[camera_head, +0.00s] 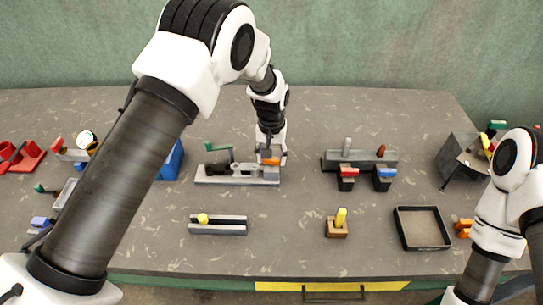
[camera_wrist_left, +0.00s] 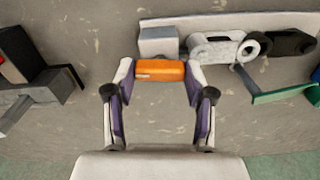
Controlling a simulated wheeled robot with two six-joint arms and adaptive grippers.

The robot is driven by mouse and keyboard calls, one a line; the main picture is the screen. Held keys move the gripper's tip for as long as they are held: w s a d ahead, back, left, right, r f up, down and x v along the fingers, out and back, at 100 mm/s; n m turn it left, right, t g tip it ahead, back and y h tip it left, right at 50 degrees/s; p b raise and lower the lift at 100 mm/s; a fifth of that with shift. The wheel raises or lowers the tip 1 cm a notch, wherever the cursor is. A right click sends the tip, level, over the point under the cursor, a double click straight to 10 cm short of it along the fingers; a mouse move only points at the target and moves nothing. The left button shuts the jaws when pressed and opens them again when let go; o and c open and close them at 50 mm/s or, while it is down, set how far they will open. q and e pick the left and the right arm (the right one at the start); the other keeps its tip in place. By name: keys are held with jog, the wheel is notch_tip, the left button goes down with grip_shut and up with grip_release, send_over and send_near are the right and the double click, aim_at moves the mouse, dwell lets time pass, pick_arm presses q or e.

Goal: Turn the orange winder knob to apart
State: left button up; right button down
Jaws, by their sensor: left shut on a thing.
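The orange winder knob (camera_wrist_left: 160,71) is a short bar between the two fingers of my left gripper (camera_wrist_left: 160,80) in the left wrist view. The fingers touch its two ends, and the gripper is shut on it. In the head view the left gripper (camera_head: 271,156) points down at the right end of the grey winder base (camera_head: 228,180), with a little of the orange knob (camera_head: 270,162) showing. A light grey block (camera_wrist_left: 158,42) sits just beyond the knob in the wrist view. My right arm shows at the lower right of the head view, but its fingers do not.
A green lever (camera_head: 217,147) stands at the winder's left. A grey fixture with red and blue blocks (camera_head: 358,160) stands to the right. A yellow-knobbed slider (camera_head: 218,225), a yellow-handled block (camera_head: 337,228) and a black tray (camera_head: 422,209) lie nearer the front. Bare table separates them.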

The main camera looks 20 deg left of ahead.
pick_arm(q)
jog(key=shift+s+f+n, duration=0.15)
jog(key=shift+n, duration=0.45)
jog(key=o, duration=1.2)
jog(key=shift+c, duration=0.2)
jog(key=shift+w+r, duration=0.2)
jog(key=shift+r, duration=0.1)
notch_tip(320, 180, up, 12)
jog(key=shift+f, duration=0.25)
